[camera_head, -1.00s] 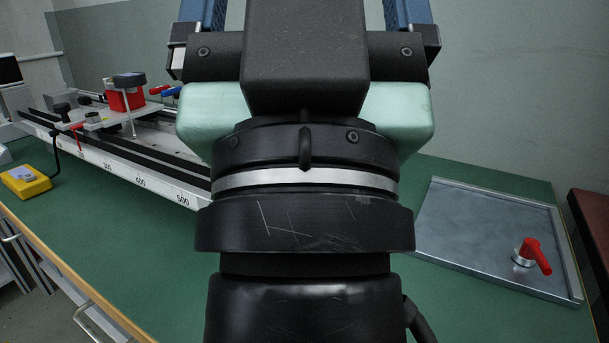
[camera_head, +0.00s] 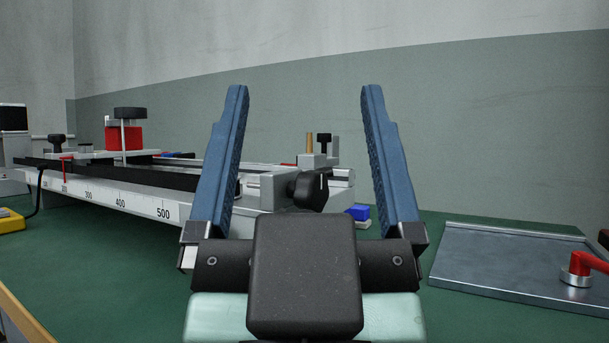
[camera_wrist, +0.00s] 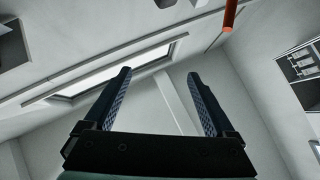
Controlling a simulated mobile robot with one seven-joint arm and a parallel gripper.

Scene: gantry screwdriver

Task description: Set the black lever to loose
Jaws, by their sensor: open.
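A black lever-like knob (camera_head: 308,190) with a pale mark sits on the near end of the white gantry rail (camera_head: 262,190). In the head view it appears between the two blue fingers of my gripper (camera_head: 303,92). The fingers are spread open with nothing between them, and they point upward in the picture. In the wrist view my gripper (camera_wrist: 159,70) is also open and empty. A smaller black knob (camera_head: 57,141) stands on the carriage at the left. I cannot read any loose or tight marking.
A red block (camera_head: 126,138) under a round black cap is on the rail's carriage. A metal tray (camera_head: 500,262) with a red lever (camera_head: 592,262) lies at right on the green table (camera_head: 120,270). A yellow box (camera_head: 10,220) is at left. The wrist view faces walls and ceiling.

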